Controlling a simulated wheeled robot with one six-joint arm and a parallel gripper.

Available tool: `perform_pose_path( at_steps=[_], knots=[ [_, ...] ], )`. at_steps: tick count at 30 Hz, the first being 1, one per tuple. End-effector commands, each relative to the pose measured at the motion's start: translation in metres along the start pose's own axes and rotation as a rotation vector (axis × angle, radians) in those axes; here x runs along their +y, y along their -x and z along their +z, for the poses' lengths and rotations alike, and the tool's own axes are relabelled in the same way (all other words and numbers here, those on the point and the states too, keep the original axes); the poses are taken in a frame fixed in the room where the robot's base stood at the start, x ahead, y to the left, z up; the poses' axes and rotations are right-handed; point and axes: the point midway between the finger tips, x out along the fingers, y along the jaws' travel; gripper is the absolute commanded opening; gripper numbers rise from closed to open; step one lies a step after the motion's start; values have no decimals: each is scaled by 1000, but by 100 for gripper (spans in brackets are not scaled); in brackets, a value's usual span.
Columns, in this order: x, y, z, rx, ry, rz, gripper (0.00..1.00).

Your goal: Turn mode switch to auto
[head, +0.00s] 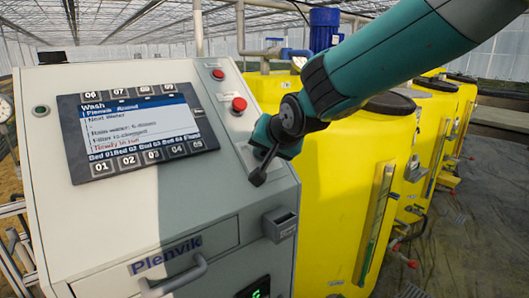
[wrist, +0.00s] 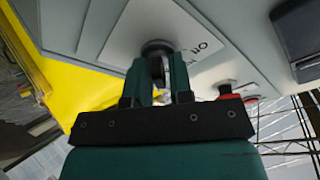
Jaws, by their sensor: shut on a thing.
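My gripper (head: 258,178) reaches down to the right part of the grey control cabinet's sloped face (head: 200,200). In the wrist view, my gripper (wrist: 158,85) has its two fingers shut on the mode switch (wrist: 157,47), a dark round knob on a light label plate (wrist: 125,35). The fingers sit on either side of the knob's grip. Some lettering shows beside the knob, but it is partly covered and I cannot read the switch position.
A red mushroom button (head: 239,104) and a smaller red button (head: 217,74) sit above my gripper. A screen (head: 135,130) with keys is to the left. A dark box (head: 280,223) juts out at lower right. Yellow tanks (head: 340,180) stand behind.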

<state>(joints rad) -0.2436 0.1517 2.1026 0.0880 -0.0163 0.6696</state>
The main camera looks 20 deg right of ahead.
Motion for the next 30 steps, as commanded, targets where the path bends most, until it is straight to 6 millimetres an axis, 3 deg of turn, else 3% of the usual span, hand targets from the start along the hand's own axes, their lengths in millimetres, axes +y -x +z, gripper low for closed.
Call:
perform_pose_path(
  at_steps=[21,22,24,30],
  knots=[
    [0,0,0,1,-76,17,0],
    [0,0,0,1,-76,17,23],
    [0,0,0,1,-75,17,35],
    [0,0,0,0,-75,16,35]
  ],
)
